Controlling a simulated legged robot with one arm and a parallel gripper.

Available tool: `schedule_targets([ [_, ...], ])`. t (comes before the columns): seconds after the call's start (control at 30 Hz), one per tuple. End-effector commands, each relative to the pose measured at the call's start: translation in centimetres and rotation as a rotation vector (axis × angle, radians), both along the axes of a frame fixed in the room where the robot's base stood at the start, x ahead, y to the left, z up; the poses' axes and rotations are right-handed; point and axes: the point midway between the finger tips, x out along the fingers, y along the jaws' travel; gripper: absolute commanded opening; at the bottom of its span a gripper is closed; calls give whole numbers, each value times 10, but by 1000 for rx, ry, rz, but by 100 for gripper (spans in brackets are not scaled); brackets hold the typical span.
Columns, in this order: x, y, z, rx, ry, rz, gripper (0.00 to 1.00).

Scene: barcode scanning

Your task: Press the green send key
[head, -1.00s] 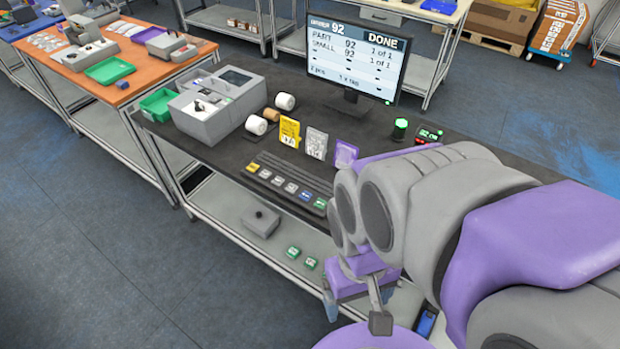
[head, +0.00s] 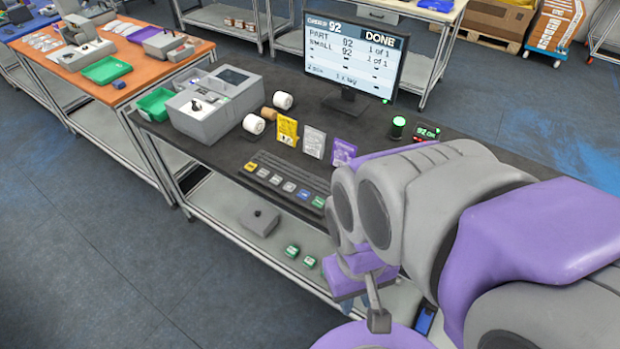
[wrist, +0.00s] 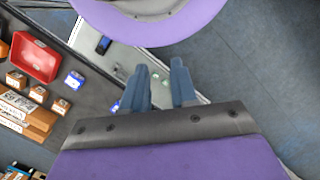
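The green send key (head: 319,202) sits at the right end of a row of keys on the front edge of the dark bench, right of the blue key (head: 304,195). My gripper (head: 356,303) points down in front of the bench's front edge, right of the green key and lower, apart from it. My arm hides part of the gripper in the head view. In the wrist view my gripper (wrist: 159,75) has two blue-grey fingers with a narrow gap between them and nothing held. I cannot make out the green key in the wrist view.
The monitor (head: 353,50) reads DONE. Yellow, grey and purple cards (head: 314,142) stand behind the keys. A grey printer-like machine (head: 215,103) is at left. The lower shelf (head: 230,215) holds a grey box and green items. Open floor lies in front.

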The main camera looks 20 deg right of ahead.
Motion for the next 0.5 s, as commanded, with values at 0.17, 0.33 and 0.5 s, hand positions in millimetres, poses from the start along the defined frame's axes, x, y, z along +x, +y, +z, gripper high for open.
schedule_targets([
  [0.17, 0, 0, 0, 0, 0, 0, 10],
  [0.33, 0, 0, 0, 0, 0, 0, 0],
  [0.5, 0, 0, 0, 0, 0, 0, 0],
])
